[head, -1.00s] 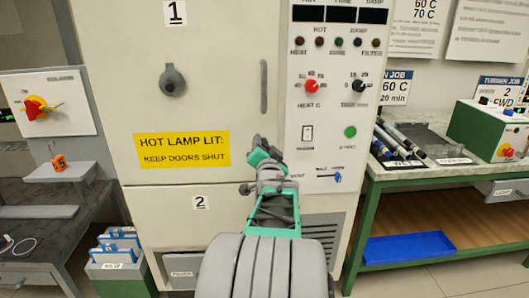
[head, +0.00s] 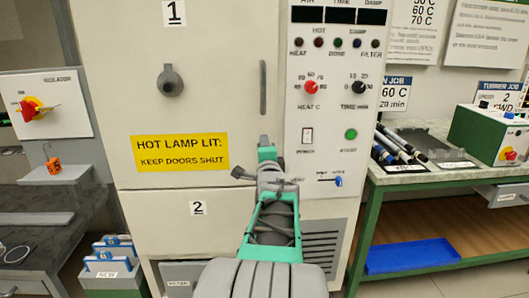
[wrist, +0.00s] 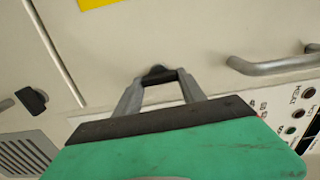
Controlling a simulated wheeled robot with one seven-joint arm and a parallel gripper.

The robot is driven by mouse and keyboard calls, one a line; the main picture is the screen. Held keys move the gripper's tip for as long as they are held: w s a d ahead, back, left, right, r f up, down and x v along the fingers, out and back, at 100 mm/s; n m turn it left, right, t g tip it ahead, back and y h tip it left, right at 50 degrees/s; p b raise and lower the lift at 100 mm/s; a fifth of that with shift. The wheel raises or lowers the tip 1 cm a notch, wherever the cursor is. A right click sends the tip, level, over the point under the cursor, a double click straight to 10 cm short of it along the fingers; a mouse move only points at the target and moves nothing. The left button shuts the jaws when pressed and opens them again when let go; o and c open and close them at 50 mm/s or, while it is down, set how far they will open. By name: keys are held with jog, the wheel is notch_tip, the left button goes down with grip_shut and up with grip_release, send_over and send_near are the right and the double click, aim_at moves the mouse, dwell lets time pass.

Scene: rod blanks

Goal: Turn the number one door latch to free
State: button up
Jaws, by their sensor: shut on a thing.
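The number one door, marked "1" (head: 174,13), is the upper door of the cream cabinet and looks closed. Its latch (wrist: 157,72) is a small dark piece on the door face in the wrist view. My gripper (wrist: 160,77) is shut on this latch, one grey finger on each side of it. In the head view my gripper (head: 267,152) is against the door's right edge, below the grey bar handle (head: 263,88), and it hides the latch. I cannot tell the latch's exact angle.
A second dark latch (wrist: 32,100) is on the lower door, marked "2" (head: 197,208). The control panel (head: 338,110) with knobs and lamps is close to the right of my gripper. A green-legged bench (head: 440,180) stands at right, an isolator (head: 38,105) at left.

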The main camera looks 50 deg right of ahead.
jog(key=shift+m, duration=0.4)
jog(key=o, duration=1.4)
jog(key=shift+c, duration=0.2)
jog(key=v, duration=0.7)
jog(key=shift+s+a+p, duration=0.25)
jog(key=shift+s+p, duration=0.05)
jog(key=shift+r, duration=0.1)
